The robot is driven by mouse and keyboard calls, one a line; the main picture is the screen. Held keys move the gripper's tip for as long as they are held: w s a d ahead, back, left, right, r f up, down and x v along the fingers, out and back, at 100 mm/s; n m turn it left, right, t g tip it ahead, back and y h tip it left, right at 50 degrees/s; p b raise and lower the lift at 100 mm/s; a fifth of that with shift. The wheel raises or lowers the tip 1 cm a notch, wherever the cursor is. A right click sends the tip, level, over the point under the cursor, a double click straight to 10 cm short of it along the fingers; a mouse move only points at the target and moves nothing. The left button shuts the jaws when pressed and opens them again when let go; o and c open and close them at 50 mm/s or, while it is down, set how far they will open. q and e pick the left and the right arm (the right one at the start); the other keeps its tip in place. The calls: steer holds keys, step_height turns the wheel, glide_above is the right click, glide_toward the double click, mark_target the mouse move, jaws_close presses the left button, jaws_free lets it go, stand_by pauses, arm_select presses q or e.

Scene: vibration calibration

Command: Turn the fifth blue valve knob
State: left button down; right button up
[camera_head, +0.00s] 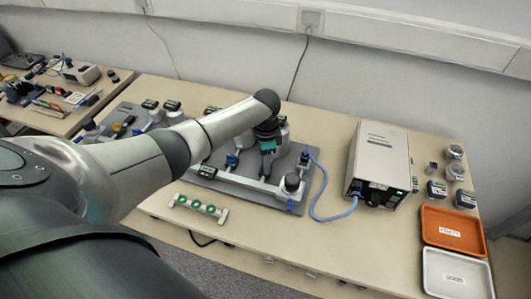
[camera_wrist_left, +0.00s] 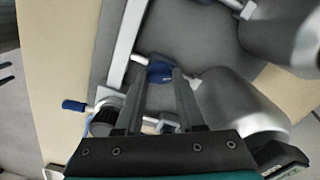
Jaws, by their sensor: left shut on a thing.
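The valve rig (camera_head: 238,181) is a grey plate with pipes, silver cylinders and several blue knobs. My left gripper (camera_head: 266,163) reaches down over the middle of the rig. In the left wrist view its two fingers (camera_wrist_left: 158,80) are shut on a blue valve knob (camera_wrist_left: 160,70) beside a pipe. My arm and gripper hide this knob in the head view. Another blue knob (camera_head: 232,160) stands left of the gripper. A blue knob also shows at the lower left of the wrist view (camera_wrist_left: 73,106). My right gripper is not in view.
A beige control box (camera_head: 378,155) stands right of the rig, joined by a blue cable (camera_head: 318,198). An orange tray (camera_head: 452,230) and a white tray (camera_head: 457,275) lie at the right. A white strip with green buttons (camera_head: 200,207) lies in front of the rig.

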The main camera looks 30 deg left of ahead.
arm_select(q)
steer(key=n+p, duration=0.2)
steer(key=n, duration=0.1)
steer(key=shift+d+r, duration=0.1)
steer(key=shift+r, duration=0.05)
steer(key=n+p, duration=0.1)
steer(key=n, duration=0.1)
steer(key=shift+n+p, duration=0.3)
steer(key=shift+n, duration=0.1)
steer(key=n+p, duration=0.1)
steer(key=n, duration=0.2)
steer(key=shift+n+p, duration=0.6)
steer(key=shift+n, duration=1.1)
steer(key=c, duration=0.5)
jaws_free()
